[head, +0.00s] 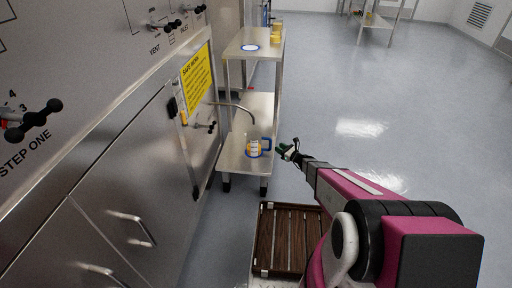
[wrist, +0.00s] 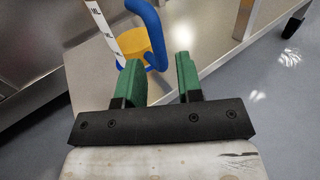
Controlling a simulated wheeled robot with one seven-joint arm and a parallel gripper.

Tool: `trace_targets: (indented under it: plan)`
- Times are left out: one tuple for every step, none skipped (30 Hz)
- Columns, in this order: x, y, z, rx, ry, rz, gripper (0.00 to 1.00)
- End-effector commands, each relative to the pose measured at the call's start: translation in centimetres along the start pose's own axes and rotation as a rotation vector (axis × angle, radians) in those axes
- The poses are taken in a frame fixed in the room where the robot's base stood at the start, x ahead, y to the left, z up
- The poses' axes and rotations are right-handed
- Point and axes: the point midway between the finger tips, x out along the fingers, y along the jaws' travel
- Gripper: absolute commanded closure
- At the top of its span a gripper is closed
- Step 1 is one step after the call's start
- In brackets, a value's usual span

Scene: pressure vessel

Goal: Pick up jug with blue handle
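The jug with blue handle (head: 254,148) stands on the lower shelf of the steel stand in the head view, near the shelf's front edge. Its blue handle (head: 267,143) points right, toward my gripper (head: 288,150). In the wrist view the jug's pale, marked body (wrist: 103,28) and blue handle (wrist: 150,32) show at the top, with yellow behind the handle. My gripper's green fingers (wrist: 159,80) are apart with nothing between them. The handle lies just beyond the fingertips; I cannot tell whether they touch. The rest of the jug is cut off in the wrist view.
The steel stand (head: 232,157) has an upper shelf (head: 262,38) and legs near the jug. A bent spout (head: 240,107) reaches over the lower shelf from the steel cabinet (head: 130,125).

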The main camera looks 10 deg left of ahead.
Motion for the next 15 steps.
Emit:
trace_targets:
  plan:
    - [0.9, -0.1, -0.1, -0.001, 0.0, 0.002, 0.67]
    - [1.4, -0.1, -0.1, -0.002, 0.0, 0.002, 0.67]
    - [2.0, -0.1, -0.1, -0.002, 0.0, 0.003, 0.67]
    - [2.5, -0.1, -0.1, -0.002, 0.0, 0.003, 0.67]
    - [2.9, 0.0, -0.1, -0.002, 0.0, 0.003, 0.67]
    - [3.3, 0.0, -0.1, -0.002, 0.001, 0.003, 0.67]
    - [3.6, 0.0, -0.1, -0.002, 0.001, 0.002, 0.67]
    - [3.8, 0.0, -0.1, -0.002, 0.001, 0.002, 0.67]
    - [3.9, 0.0, -0.1, -0.002, 0.001, 0.001, 0.67]
    - [4.0, 0.0, -0.1, -0.002, 0.001, 0.001, 0.67]
    - [4.2, 0.0, -0.1, -0.003, 0.001, 0.001, 0.67]
    - [4.4, 0.1, -0.1, -0.003, 0.001, 0.001, 0.67]
    - [4.7, 0.1, -0.1, -0.003, 0.001, 0.002, 0.67]
    - [5.0, 0.1, -0.1, -0.003, 0.0, 0.002, 0.67]
    - [5.5, 0.2, -0.1, -0.003, 0.0, 0.003, 0.67]
